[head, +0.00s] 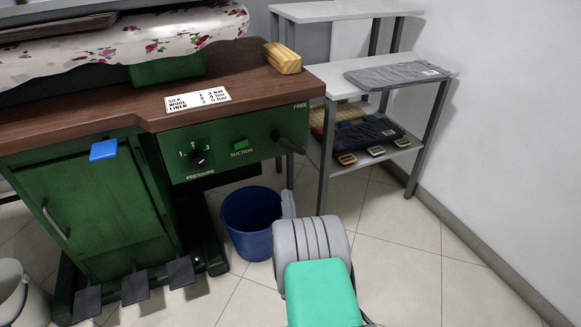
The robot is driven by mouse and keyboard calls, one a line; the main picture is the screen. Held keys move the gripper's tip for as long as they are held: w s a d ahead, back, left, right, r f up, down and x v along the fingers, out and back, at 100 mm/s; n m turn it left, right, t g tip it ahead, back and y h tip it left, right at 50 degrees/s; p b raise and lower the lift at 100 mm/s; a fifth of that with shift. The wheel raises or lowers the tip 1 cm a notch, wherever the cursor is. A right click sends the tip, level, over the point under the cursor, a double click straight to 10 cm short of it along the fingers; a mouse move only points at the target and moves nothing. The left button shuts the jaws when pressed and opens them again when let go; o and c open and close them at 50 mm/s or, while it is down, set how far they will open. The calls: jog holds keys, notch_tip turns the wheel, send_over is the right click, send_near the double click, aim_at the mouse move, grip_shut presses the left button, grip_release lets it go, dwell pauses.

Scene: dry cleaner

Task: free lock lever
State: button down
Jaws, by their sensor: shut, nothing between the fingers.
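A green front panel (225,158) sits under the brown board of the pressing table. At its right end a dark lever (290,144) sticks out from a round pivot and slants down to the right. The word FREE is printed above it, near the panel's top right corner. No other position mark for the lever is readable. My arm, grey and teal, rises from the bottom of the head view, below and right of the lever.
A pressure knob (197,158) and green suction button (240,144) share the panel. A blue bucket (249,225) stands below. A grey shelf unit (427,140) with folded cloth is close on the right. Pedals (135,287) lie at lower left. Floor is clear at lower right.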

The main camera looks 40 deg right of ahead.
aim_at(289, 143)
jog(key=x, duration=1)
jog(key=r, duration=0.1)
jog(key=s+d+r+p, duration=0.1)
jog(key=d+r+p, duration=0.1)
jog(key=shift+s+d, duration=0.1)
jog(key=shift+s, duration=0.2)
